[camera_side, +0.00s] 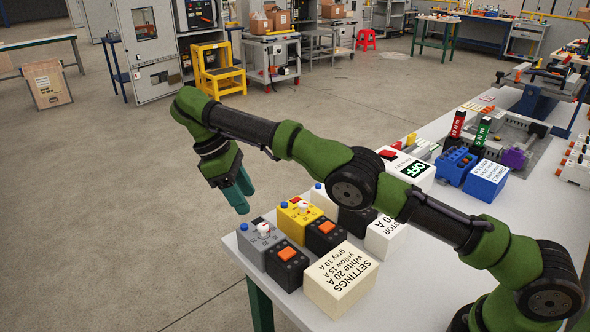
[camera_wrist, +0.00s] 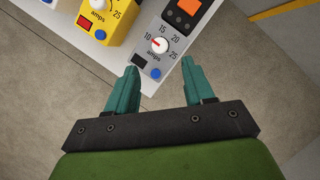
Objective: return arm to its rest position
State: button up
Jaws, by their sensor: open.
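My arm is green and black and reaches from the lower right over the table in the side view. My gripper (camera_side: 238,192) has teal fingers and hangs just off the table's left corner, above and left of the grey unit (camera_side: 262,240). In the wrist view, my gripper (camera_wrist: 158,82) is open, with nothing between its fingers. The grey unit's dial (camera_wrist: 160,46) lies beyond the fingertips, its red pointer toward 10. The grey unit appears apart from the fingers.
A yellow unit (camera_side: 300,215), black boxes with orange buttons (camera_side: 286,253) and a cream settings block (camera_side: 340,280) stand near the table's left end. Blue boxes (camera_side: 486,180) and a vise (camera_side: 545,82) stand farther right.

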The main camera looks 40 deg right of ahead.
jog(key=shift+w+d+f+m+h, duration=0.2)
jog(key=shift+d+f+m+h, duration=0.1)
jog(key=shift+d+f, duration=0.25)
jog(key=shift+w+d+f+m+h, duration=0.2)
jog(key=shift+d+f+m, duration=0.1)
jog(key=shift+d+f, duration=0.2)
jog(key=shift+s+d+r+m, duration=0.15)
jog(key=shift+d+m, duration=0.1)
jog(key=shift+d, duration=0.4)
jog(key=shift+w+d+r+m, duration=0.15)
jog(key=shift+d+m, duration=0.1)
jog(key=shift+d, duration=0.35)
jog(key=s+d+r+m+t+y, duration=0.2)
jog(key=s+d+r+m+y, duration=0.1)
jog(key=s+d+r, duration=0.2)
jog(key=s+d+r+m+t+y, duration=0.1)
jog(key=s+m+t, duration=0.1)
jog(key=s, duration=0.5)
jog(key=s+d+r+m+t+y, duration=0.1)
jog(key=s+d+r+m+t, duration=0.1)
jog(key=s, duration=0.6)
jog(key=s+d+r+m+t+y, duration=0.1)
jog(key=s+r+m+t, duration=0.1)
jog(key=s, duration=0.5)
jog(key=shift+s+d+r+m+t, duration=0.2)
jog(key=shift+d+m+t, duration=0.2)
jog(key=shift+m+t, duration=0.65)
